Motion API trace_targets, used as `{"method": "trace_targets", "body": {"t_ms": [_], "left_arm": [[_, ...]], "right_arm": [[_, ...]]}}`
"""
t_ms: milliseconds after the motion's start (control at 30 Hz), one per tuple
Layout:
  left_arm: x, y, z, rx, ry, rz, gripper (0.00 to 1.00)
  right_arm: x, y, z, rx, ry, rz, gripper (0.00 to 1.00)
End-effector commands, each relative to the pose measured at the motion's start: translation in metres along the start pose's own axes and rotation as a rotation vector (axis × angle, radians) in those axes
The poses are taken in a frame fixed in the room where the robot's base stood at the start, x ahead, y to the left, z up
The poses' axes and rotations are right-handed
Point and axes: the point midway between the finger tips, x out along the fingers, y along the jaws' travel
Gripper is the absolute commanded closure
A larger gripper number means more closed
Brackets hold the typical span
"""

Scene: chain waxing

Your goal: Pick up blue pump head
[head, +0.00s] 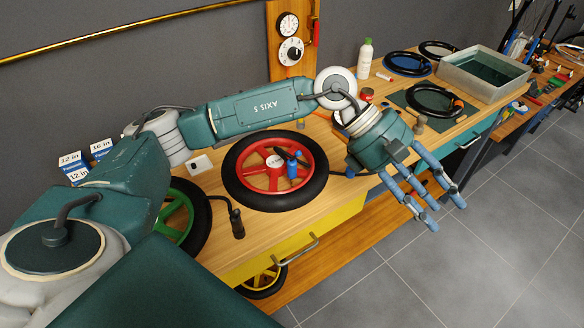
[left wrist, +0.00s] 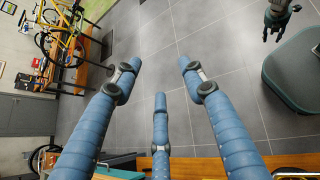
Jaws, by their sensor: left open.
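The blue pump head (head: 292,167) has a dark lever and stands over the red-rimmed wheel (head: 238,158), which lies flat on the wooden bench. My left gripper (head: 430,205) is open and empty, with its blue fingers spread beyond the front edge of the bench, over the floor. It is well to the right of the pump head and apart from it. In the left wrist view its three fingers (left wrist: 161,95) point at bare floor tiles, and the pump head is out of sight. My right gripper (left wrist: 278,18) shows small at the top right there; its opening is unclear.
A green-rimmed wheel (head: 176,217) and a black handle (head: 237,223) are at the bench's left end. Small boxes (head: 70,168) stand behind. A white bottle (head: 365,58), several black tires and a metal tray (head: 484,73) are farther right. Open floor (head: 480,250) lies in front.

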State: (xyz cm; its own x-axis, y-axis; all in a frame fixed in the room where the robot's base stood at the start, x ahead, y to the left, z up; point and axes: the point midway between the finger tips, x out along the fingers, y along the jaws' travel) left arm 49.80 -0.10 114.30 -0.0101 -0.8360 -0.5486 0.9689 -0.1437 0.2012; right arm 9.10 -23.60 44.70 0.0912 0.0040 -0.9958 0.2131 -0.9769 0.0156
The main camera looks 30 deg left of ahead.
Motion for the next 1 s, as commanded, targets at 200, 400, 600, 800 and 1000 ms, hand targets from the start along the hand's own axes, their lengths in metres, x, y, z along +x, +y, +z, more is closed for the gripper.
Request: {"method": "trace_targets", "body": {"t_ms": [200,400,600,800,1000], "left_arm": [[-0.156,0.006,-0.135,0.182,0.644,-0.175,0.58],[-0.259,-0.009,-0.171,0.153,0.904,-0.289,0.58],[-0.269,-0.019,-0.189,0.137,0.947,-0.32,0.58],[-0.251,-0.025,-0.212,0.138,0.944,-0.317,0.58],[-0.242,-0.027,-0.223,0.139,0.942,-0.317,0.58]], "right_arm": [[0.0,0.0,-0.001,0.0,0.001,0.0,0.6],[0.0,0.0,-0.001,-0.001,0.001,0.0,0.6],[-0.007,0.0,-0.001,-0.001,0.001,0.0,0.6],[-0.016,0.0,-0.002,0.0,0.0,0.0,0.6],[-0.024,0.0,-0.003,0.0,0.0,0.0,0.6]]}}
